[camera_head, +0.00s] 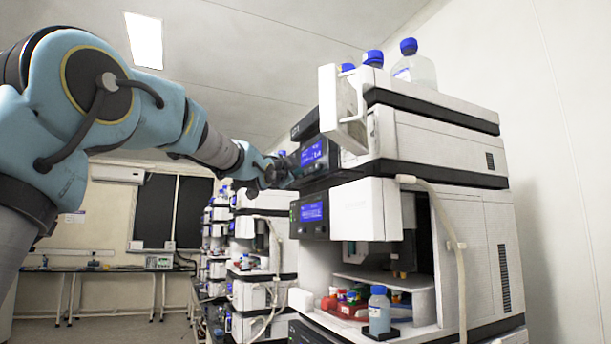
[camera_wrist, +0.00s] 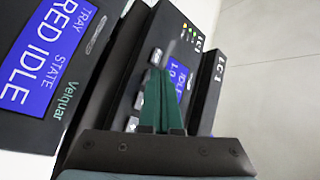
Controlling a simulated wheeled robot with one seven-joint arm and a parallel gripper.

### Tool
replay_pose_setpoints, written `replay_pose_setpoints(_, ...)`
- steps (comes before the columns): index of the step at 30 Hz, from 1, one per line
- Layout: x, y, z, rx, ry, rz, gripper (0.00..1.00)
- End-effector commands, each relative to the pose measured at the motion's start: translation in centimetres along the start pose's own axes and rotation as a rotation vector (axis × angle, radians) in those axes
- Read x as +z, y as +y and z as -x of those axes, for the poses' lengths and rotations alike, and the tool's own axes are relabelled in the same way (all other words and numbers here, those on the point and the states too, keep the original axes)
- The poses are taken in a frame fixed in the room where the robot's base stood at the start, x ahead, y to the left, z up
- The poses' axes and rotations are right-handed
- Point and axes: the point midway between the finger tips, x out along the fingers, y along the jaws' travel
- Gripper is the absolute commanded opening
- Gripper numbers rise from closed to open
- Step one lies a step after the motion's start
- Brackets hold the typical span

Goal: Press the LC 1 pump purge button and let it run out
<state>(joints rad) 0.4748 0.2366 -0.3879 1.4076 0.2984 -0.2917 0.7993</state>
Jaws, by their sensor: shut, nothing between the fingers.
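The LC 1 column stack stands at the right in the head view, with its pump panel and blue screen (camera_head: 313,152) facing left. In the wrist view the LC 1 label (camera_wrist: 218,69), the pump's small blue screen (camera_wrist: 180,76) and several light grey buttons (camera_wrist: 156,57) show on the dark panel, rotated. My gripper (camera_head: 289,171) is at this panel. In the wrist view its green fingers (camera_wrist: 159,72) are shut and empty, with the tips close by one button. I cannot tell whether they touch it. The purge lettering is not readable, and the fingers hide part of the panel.
An open white door (camera_head: 338,108) sticks out above the pump screen. The module below has a blue display (camera_head: 312,212), which reads RED IDLE in the wrist view (camera_wrist: 45,55). Blue-capped bottles (camera_head: 414,66) stand on top. A pale hose (camera_head: 447,225) runs down the side. More stacks stand behind.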

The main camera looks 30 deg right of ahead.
Motion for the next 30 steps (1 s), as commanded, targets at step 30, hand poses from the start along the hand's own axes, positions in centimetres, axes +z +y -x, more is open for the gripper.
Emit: replay_pose_setpoints(30, -0.34, 0.47, -0.55, 0.001, -0.001, 0.001, 0.00)
